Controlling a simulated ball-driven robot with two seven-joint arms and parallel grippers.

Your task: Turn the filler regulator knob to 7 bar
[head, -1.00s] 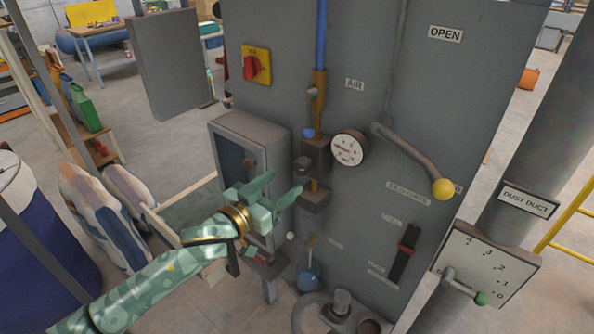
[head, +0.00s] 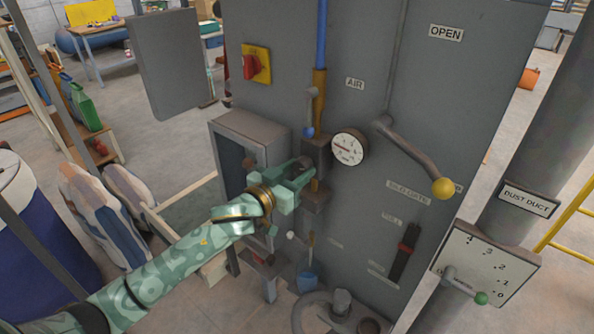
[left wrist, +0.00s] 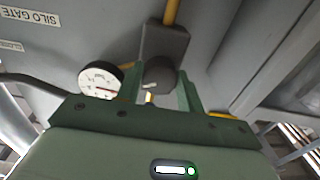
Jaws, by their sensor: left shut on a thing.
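The regulator knob is a dark round knob (left wrist: 158,75) on the air line; in the left wrist view it sits between my two green fingers. My left gripper (head: 304,171) is shut on this knob in the head view, and its fingers hide most of it there. The pressure gauge (head: 349,147) is a white dial with a red mark, just right of the knob. The gauge also shows at the left in the wrist view (left wrist: 100,80); its numbers are too small to read. My right gripper is not in view.
The silo gate lever with a yellow ball (head: 443,188) sticks out right of the gauge. A blue-handled air valve (head: 309,115) is just above the regulator. A grey box (head: 250,135) stands close to the left. A red switch (head: 256,65) is higher up.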

